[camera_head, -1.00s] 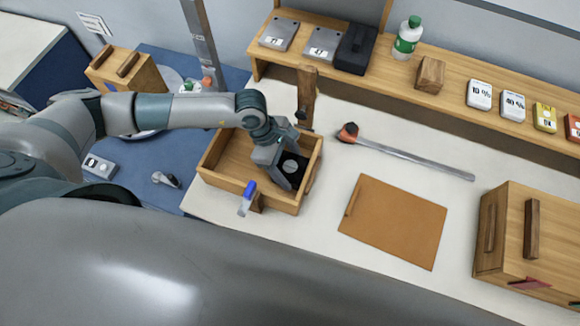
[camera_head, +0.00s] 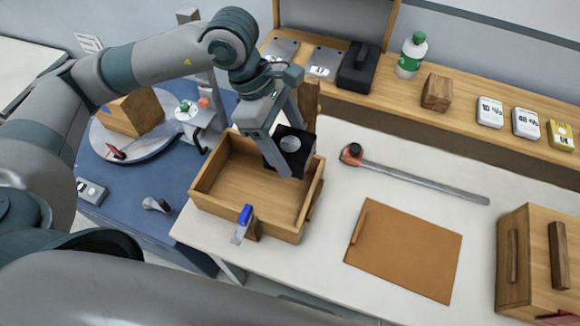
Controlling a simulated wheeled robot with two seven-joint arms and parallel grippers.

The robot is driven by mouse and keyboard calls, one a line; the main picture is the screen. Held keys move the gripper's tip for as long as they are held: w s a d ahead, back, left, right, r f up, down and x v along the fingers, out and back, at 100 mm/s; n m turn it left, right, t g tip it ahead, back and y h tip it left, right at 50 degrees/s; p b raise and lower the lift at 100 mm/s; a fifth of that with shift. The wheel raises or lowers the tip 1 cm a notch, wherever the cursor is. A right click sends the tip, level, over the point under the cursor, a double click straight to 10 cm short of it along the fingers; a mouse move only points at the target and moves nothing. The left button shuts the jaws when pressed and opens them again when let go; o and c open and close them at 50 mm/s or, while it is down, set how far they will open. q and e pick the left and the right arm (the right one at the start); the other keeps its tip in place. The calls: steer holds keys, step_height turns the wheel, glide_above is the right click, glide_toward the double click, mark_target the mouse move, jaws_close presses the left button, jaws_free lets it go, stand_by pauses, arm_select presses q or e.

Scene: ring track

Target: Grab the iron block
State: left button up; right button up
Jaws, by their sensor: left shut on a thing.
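My left gripper (camera_head: 286,144) reaches in from the upper left and is shut on a black block with a pale round mark on its face, which looks like the iron block (camera_head: 292,143). The block is held tilted above the right back part of an open wooden box (camera_head: 240,185). One finger covers part of the block's left side. The visible floor of the box looks empty. My right gripper is not in view.
A blue-capped item (camera_head: 245,214) is at the box's front. A long measuring tool (camera_head: 420,182) and a brown board (camera_head: 405,250) lie to the right. A wooden shelf (camera_head: 400,100) with a bottle (camera_head: 411,55) runs behind. A wooden cabinet (camera_head: 530,265) stands far right.

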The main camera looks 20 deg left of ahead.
mark_target(290, 144)
arm_select(q)
step_height(290, 144, up, 8)
steer(key=shift+b, duration=0.95)
